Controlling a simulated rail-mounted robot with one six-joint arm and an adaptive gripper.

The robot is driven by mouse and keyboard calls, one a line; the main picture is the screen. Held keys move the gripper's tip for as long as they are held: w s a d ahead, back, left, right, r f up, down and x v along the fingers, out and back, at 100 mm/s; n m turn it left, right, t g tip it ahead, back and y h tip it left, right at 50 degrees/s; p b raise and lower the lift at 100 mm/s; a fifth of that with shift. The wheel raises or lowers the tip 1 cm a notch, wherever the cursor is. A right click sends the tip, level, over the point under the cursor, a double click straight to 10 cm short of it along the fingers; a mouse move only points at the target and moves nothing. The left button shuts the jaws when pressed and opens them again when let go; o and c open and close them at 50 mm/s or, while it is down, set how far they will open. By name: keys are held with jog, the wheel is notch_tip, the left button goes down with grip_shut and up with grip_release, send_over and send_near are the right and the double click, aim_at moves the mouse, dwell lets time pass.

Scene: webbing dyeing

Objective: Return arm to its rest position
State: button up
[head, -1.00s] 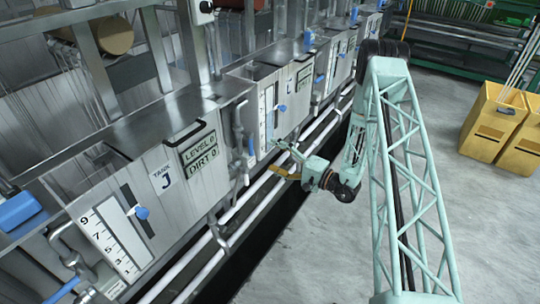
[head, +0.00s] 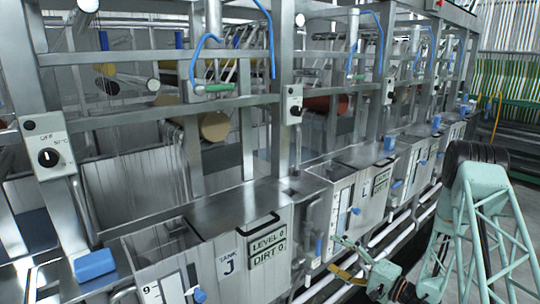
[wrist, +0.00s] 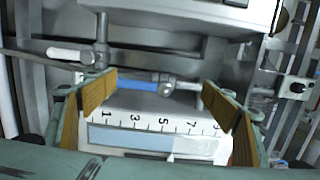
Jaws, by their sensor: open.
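My gripper (head: 342,257) is at the lower right of the head view, at the end of my pale green arm. It is beside the front of the tank just past tank J. In the wrist view my gripper (wrist: 160,100) has its two tan-padded fingers wide apart, with nothing between them. Beyond the fingers are a level scale (wrist: 160,123) marked with odd numbers and a blue-handled valve (wrist: 150,87). I cannot tell if the fingers touch the tank front.
Tank J (head: 228,265) has signs reading level 0 and dirt 0. A row of steel tanks runs to the back right, with white pipes (head: 385,232) low along the fronts. A control box with a knob (head: 47,148) is at left.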

jog(key=s+a+r+n+g+y, duration=0.1)
jog(key=s+a+r+n+g, duration=0.15)
jog(key=s+a+r, duration=0.45)
jog(key=s+a+r+n+g+y, duration=0.1)
jog(key=s+a+r+n+g, duration=0.2)
jog(key=r, duration=0.6)
jog(key=s+a+r+n+g+y, duration=0.1)
jog(key=s+a+r+g, duration=0.4)
jog(key=a+r, duration=0.25)
jog(key=s+a+r+n+g+h, duration=0.1)
jog(key=s+a+r+g+h, duration=0.15)
jog(key=s+r, duration=0.55)
jog(key=s+d+r+n+h, duration=0.1)
jog(key=s+d+r+h, duration=0.15)
jog(key=s, duration=0.65)
jog(key=s+d+r+h, duration=0.15)
jog(key=s+h, duration=0.25)
jog(key=s, duration=0.5)
jog(key=s+d+r+n+h, duration=0.1)
jog(key=s+d+r+h, duration=0.15)
jog(key=s, duration=0.65)
jog(key=s+d+r+t+h, duration=0.3)
jog(key=s+d, duration=0.3)
jog(key=d, duration=0.2)
jog(key=shift+d+t+h+p, duration=0.35)
jog(key=shift+t+h, duration=0.15)
jog(key=shift+h, duration=0.05)
